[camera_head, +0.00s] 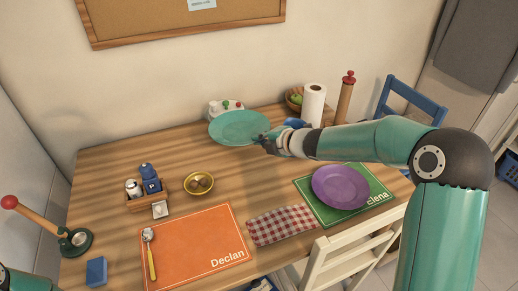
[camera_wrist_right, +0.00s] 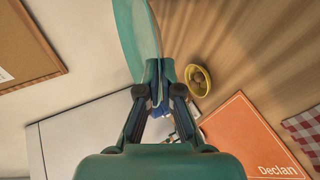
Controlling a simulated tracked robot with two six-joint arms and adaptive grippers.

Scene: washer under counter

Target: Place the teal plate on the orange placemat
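The teal plate (camera_head: 238,127) is at the back of the table in the head view, its upper face turned to the camera. My right gripper (camera_head: 268,141) is at its right rim. In the right wrist view the plate (camera_wrist_right: 138,32) runs down to the fingertips of my right gripper (camera_wrist_right: 160,68), which are close together on its rim. The orange placemat (camera_head: 200,250), marked "Declan", lies at the front of the table, with a yellow-handled spoon (camera_head: 151,262) on its left side. It also shows in the right wrist view (camera_wrist_right: 250,135). My left gripper is out of view.
A wooden caddy (camera_head: 150,198) with shakers and a yellow bowl (camera_head: 199,184) stand behind the placemat. A checked napkin (camera_head: 282,224) lies right of it. A purple plate (camera_head: 340,187) sits on the green placemat (camera_head: 382,190). A blue sponge (camera_head: 96,270) lies front left.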

